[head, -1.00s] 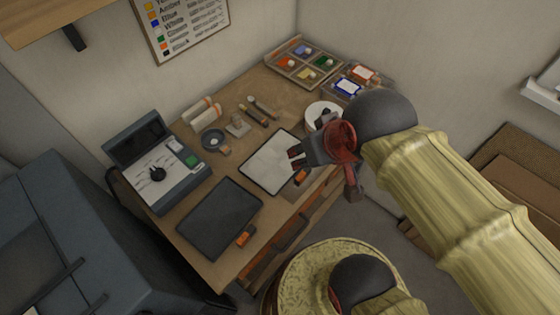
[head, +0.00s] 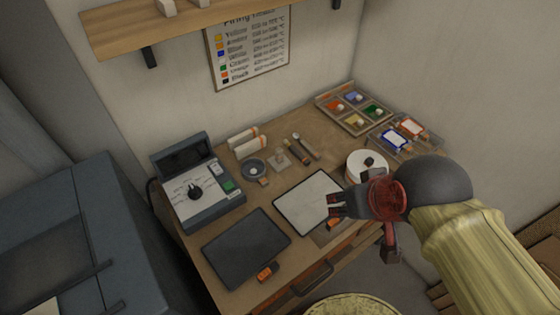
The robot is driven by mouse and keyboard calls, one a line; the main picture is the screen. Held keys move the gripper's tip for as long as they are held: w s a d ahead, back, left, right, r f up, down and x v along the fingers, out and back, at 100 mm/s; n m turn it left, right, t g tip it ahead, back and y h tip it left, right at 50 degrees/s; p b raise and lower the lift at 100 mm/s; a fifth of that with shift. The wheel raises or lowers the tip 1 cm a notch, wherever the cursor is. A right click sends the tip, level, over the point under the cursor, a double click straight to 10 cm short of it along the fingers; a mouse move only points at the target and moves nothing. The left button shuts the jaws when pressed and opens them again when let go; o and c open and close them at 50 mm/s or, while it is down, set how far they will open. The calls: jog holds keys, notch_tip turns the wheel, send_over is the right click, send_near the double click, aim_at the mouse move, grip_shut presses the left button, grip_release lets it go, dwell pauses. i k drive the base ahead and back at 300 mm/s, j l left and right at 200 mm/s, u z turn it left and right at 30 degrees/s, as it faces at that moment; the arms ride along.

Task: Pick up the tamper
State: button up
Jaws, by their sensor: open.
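What looks like the tamper is a small pale square block with a knob (head: 279,159), standing on the wooden table toward the back, between a round dark sieve (head: 254,168) and two slim tools (head: 305,146). At this size I cannot be sure of its shape. My gripper (head: 333,205) is open and empty. It appears in front of and to the right of the block, at the right edge of a white sheet (head: 305,203), with its fingers pointing left. Its height above the table is hard to tell.
A kiln controller (head: 196,188) stands at the left. A dark flat board (head: 245,249) lies at the front. A white round pot (head: 367,165), a tray of paints (head: 354,108) and two labelled boxes (head: 403,133) fill the right side. A shelf (head: 190,22) hangs above.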

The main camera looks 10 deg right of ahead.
aim_at(279, 162)
jog(key=l+u, duration=0.25)
jog(key=u, duration=0.2)
jog(key=i+l+u, duration=0.1)
jog(key=l+u, duration=0.15)
jog(key=u, duration=0.2)
